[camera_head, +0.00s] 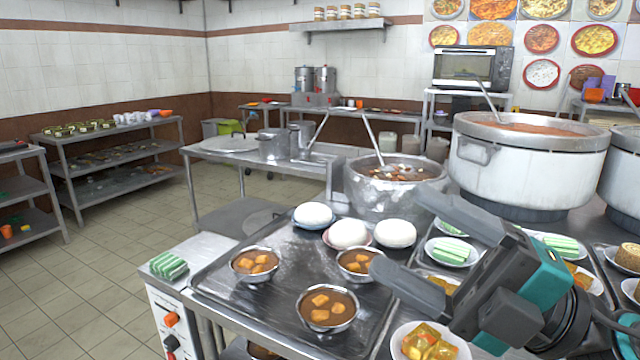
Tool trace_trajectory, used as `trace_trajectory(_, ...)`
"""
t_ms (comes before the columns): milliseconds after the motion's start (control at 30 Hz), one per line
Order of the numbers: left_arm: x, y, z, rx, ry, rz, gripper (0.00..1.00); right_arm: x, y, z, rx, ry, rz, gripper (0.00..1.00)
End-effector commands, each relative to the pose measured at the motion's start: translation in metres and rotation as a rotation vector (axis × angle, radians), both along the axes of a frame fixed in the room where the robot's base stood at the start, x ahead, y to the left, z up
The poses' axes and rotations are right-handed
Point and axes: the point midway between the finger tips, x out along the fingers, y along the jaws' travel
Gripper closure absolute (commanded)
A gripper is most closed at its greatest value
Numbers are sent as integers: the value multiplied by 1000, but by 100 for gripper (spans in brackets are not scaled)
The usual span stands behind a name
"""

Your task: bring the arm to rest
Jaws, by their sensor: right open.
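My right gripper (402,232) reaches in from the lower right, above the metal counter. Its two dark grey fingers are spread apart with nothing between them. Behind the fingers in the picture are a white bun (396,234) and part of a large dark tray (240,285). The fingers hide parts of the small plates on the right. My left gripper is not in view.
Bowls of brown soup with orange cubes (328,307) stand on the tray. A soup pot (390,200) and a big white stockpot (525,170), each with a ladle, stand behind. A yellow-food bowl (428,342) is below the gripper. Floor at left (90,290) is clear.

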Motion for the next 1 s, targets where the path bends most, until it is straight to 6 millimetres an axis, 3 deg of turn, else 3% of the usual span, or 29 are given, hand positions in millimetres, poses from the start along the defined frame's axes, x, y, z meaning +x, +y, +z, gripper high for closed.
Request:
trace_trajectory(133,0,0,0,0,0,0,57,38,-39,-6,327,228,-237,24)
trace_trajectory(233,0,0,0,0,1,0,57,60,-71,-35,491,417,-420,24)
trace_trajectory(367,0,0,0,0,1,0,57,74,-110,-100,636,711,-671,24)
trace_trajectory(433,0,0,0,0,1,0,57,71,-126,-144,681,888,-804,24)
trace_trajectory(600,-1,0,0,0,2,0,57,29,-143,-250,688,1326,-1080,24)
trace_trajectory(700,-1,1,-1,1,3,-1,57,-2,-142,-291,650,1526,-1177,24)
trace_trajectory(800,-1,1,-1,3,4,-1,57,-31,-138,-319,605,1688,-1241,24)
trace_trajectory(1000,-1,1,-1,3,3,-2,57,-87,-125,-357,502,1960,-1319,24)
